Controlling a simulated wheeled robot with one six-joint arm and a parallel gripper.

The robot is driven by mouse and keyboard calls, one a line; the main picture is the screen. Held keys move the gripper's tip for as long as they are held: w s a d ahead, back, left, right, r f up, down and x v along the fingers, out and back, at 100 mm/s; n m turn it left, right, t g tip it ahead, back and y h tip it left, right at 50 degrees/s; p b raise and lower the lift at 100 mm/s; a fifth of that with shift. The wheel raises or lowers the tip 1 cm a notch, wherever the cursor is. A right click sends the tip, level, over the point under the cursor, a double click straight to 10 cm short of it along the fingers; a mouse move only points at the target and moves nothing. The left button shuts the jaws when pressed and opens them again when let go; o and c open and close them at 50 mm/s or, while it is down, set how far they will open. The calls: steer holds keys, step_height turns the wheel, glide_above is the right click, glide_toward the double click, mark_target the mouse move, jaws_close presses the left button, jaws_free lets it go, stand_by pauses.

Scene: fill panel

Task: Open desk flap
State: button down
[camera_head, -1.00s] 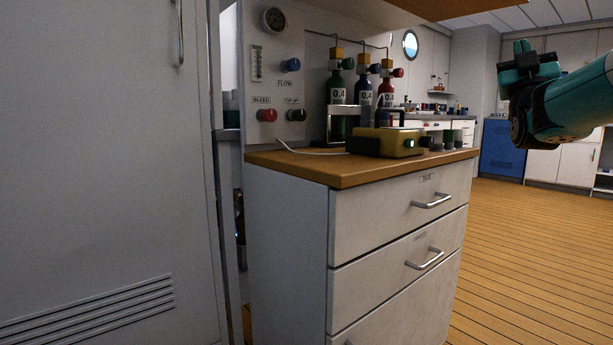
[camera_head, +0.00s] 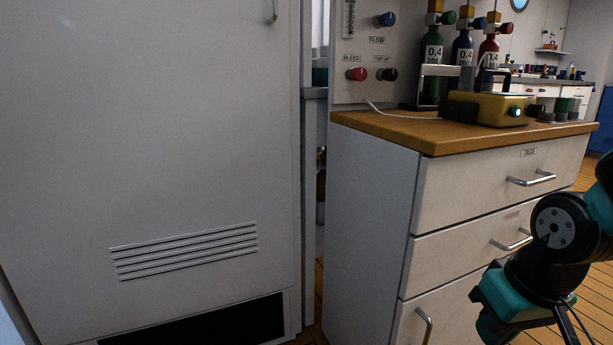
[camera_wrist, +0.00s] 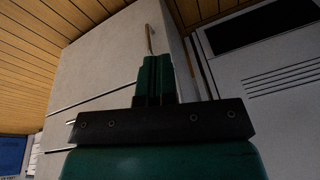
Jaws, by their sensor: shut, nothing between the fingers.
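A grey drawer cabinet with a wooden top (camera_head: 395,130) stands right of centre in the head view. Its front has two drawers with bar handles, the upper one (camera_head: 530,178) labelled, and a lower front (camera_head: 423,325) with an upright handle. I cannot tell which part is the desk flap. My gripper shows at the lower right, in front of the cabinet and apart from it as far as I can see. In the wrist view my gripper (camera_wrist: 155,68) has its green fingers shut and empty, pointing toward pale cabinet fronts and a thin handle (camera_wrist: 149,40).
A tall pale locker (camera_head: 150,150) with vents fills the left. On the wooden top are a yellow device (camera_head: 490,108) and several gas bottles, beside a panel with knobs (camera_head: 386,74). Plank floor (camera_head: 585,285) is clear at the right.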

steer(key=s+a+r+n+g+y+p, duration=0.1)
steer(key=s+a+r+n+p, duration=0.2)
steer(key=s+a+r, duration=0.3)
steer(key=s+a+r+n+g+y+p, duration=0.1)
steer(key=s+a+r+n+y+p, duration=0.2)
steer(key=r, duration=0.5)
step_height(320, 180, up, 36)
steer(key=h+p, duration=0.1)
steer(key=p, duration=3.4)
steer(key=shift+a+p, duration=0.3)
steer(key=shift+a, duration=0.15)
steer(key=c, duration=1.7)
jaws_free()
steer(key=shift+r, duration=0.15)
steer(key=shift+c, duration=0.2)
steer(key=o, duration=0.3)
steer(key=shift+p, duration=0.3)
